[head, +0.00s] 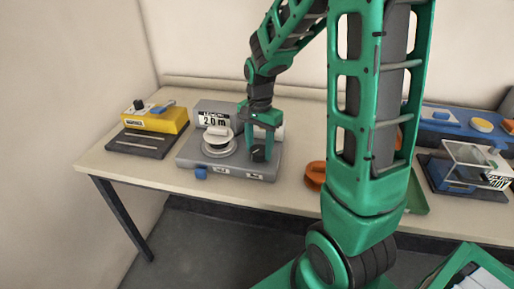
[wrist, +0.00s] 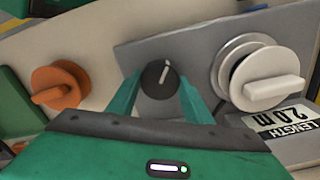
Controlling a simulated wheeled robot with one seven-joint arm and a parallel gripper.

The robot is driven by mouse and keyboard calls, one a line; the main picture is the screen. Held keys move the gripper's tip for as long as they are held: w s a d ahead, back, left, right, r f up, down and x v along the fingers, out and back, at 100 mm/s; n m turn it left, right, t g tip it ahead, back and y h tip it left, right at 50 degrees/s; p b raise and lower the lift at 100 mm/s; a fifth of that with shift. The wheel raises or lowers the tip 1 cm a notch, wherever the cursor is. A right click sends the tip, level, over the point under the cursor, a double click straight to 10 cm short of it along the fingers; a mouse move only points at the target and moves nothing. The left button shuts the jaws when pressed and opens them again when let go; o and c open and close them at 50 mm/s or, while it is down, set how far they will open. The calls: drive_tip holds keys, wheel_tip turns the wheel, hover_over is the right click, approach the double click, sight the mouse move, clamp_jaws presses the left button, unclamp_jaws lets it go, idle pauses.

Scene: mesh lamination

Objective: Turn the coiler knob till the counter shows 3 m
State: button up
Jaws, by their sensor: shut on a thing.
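The grey coiler (head: 230,171) stands on the bench, with a white spool (head: 217,143) on its left part. Its length counter (head: 214,118) reads 2.0 m; the same reading shows upside down in the wrist view (wrist: 281,121). The dark round knob (wrist: 159,79) with a white pointer line is between the fingers in the wrist view. My gripper (wrist: 158,92) is shut on the knob from above, one finger on each side. In the head view my gripper (head: 260,143) covers most of the knob.
A yellow device (head: 168,120) on a dark base stands left of the coiler. An orange spool (head: 315,175) lies to its right, also in the wrist view (wrist: 60,89). A clear-covered machine (head: 468,160) and a blue tray (head: 440,122) are at the right. My arm hides the bench's middle.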

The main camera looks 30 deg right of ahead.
sight(258, 149)
drive_tip(key=m, duration=0.6)
drive_tip(key=shift+w+a+r, duration=0.1)
drive_tip(key=shift+w+a, duration=0.05)
drive_tip(key=shift+m, duration=0.4)
drive_tip(key=o, duration=0.8)
wheel_tip(258, 149, up, 11)
drive_tip(key=shift+f, duration=0.15)
idle(0.6)
